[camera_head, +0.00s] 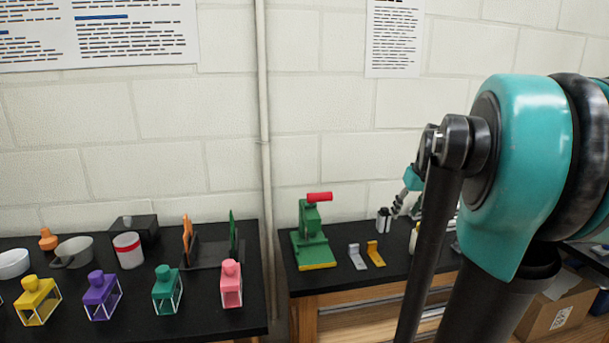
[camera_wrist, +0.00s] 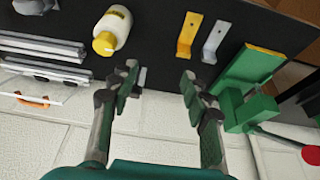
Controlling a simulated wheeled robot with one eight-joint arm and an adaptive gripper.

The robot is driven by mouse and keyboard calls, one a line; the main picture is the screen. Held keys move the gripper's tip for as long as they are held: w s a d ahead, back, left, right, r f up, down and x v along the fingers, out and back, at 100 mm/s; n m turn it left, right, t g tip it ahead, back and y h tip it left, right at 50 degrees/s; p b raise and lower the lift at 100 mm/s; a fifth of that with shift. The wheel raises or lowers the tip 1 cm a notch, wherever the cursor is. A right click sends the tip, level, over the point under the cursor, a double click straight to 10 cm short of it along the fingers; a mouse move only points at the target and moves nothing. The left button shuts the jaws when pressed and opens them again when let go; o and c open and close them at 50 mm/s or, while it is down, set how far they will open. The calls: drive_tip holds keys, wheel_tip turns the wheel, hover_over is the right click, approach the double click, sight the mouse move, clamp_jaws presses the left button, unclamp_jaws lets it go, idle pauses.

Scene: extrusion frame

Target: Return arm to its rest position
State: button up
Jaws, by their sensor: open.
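My gripper (camera_wrist: 160,92) shows in the wrist view with its two fingers wide apart and nothing between them. It is over the back edge of the black table, with the white wall beyond. In the head view my arm fills the right side, and its teal joint and dark links hide part of the right table. The gripper is mostly hidden there, with only a small piece showing beside the arm. A green press (camera_head: 312,236) with a red handle is close to the right finger in the wrist view (camera_wrist: 245,100); I cannot tell if they touch.
Silver (camera_head: 356,256) and yellow brackets (camera_head: 375,254) lie beside the press. A white bottle with a yellow cap (camera_wrist: 112,30) and metal extrusions (camera_wrist: 40,45) are near the left finger. Several coloured lanterns stand on the left table (camera_head: 255,318). A cardboard box (camera_head: 560,305) is at lower right.

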drive_tip(key=s+a+f+m, duration=0.1)
drive_tip(key=s+a+f, duration=0.4)
drive_tip(key=s+f, duration=0.5)
drive_tip(key=s+a+f+m, duration=0.1)
drive_tip(key=s+a+f, duration=0.5)
drive_tip(key=s+f, duration=0.4)
wheel_tip(320, 180, down, 2)
drive_tip(key=shift+s+f+h, duration=0.15)
drive_tip(key=shift+s+h, duration=0.2)
drive_tip(key=shift+h, duration=0.05)
idle(1.0)
